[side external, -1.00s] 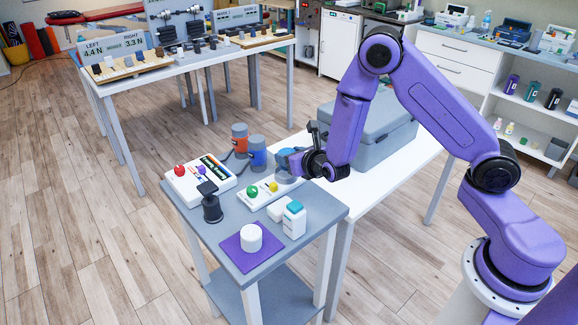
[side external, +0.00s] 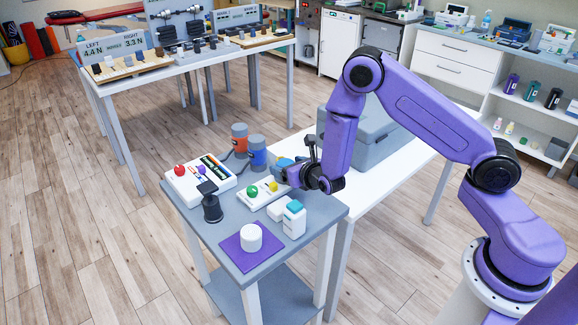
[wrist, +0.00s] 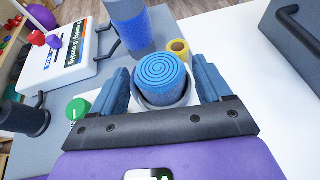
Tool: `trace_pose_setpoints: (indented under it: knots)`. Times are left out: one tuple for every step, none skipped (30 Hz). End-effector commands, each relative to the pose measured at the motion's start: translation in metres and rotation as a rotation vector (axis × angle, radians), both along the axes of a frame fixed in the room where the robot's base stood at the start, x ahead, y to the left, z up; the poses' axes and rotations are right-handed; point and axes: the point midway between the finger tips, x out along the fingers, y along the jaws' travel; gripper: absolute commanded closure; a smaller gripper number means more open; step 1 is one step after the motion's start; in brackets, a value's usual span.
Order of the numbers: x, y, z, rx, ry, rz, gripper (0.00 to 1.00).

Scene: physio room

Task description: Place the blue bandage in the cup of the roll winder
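The blue bandage (wrist: 160,75), a roll with a spiral on its top face, stands upright between my fingers in the wrist view. A white round rim (wrist: 165,102) shows around its lower part; I cannot tell if this is the winder's cup. My gripper (wrist: 163,85) is open, one finger on each side of the roll, with narrow gaps visible. In the side view my gripper (side external: 291,174) is low over the back right of the grey table and partly hides the bandage. I cannot clearly identify the roll winder.
A white panel with green and yellow knobs (side external: 264,195) is beside my gripper. Orange and blue canisters (side external: 258,157) stand behind. A teal-topped white bottle (side external: 294,222), a dark stand (side external: 211,207) and a white cylinder (side external: 251,238) on a purple mat (side external: 232,250) are nearer. A grey case (side external: 378,135) is right.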

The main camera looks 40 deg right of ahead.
Motion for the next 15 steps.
trace_pose_setpoints:
  knots:
    - [0.000,0.000,0.000,0.000,0.000,0.000,0.23]
    - [0.000,0.000,0.000,0.000,0.000,0.000,0.23]
    - [0.000,0.000,0.000,0.000,0.000,0.000,0.23]
    - [0.000,0.000,0.000,0.000,0.000,0.000,0.23]
    - [0.000,0.000,0.000,0.000,0.000,0.000,0.23]
    - [0.000,0.000,0.000,0.000,0.000,0.000,0.23]
    - [0.000,0.000,0.000,0.000,0.000,0.000,0.23]
    - [0.000,0.000,0.001,0.000,0.000,0.000,0.23]
    - [0.000,0.000,0.002,0.000,0.000,0.000,0.23]
    - [0.000,0.000,0.003,0.000,-0.001,0.000,0.23]
    - [0.000,0.000,0.004,0.000,-0.001,0.000,0.23]
    - [-0.004,0.001,0.005,-0.001,0.000,0.001,0.23]
    - [-0.007,0.002,0.006,0.000,0.001,0.002,0.23]
    - [-0.010,0.003,0.007,-0.001,0.002,0.003,0.23]
    - [-0.016,0.004,0.009,-0.001,0.002,0.004,0.23]
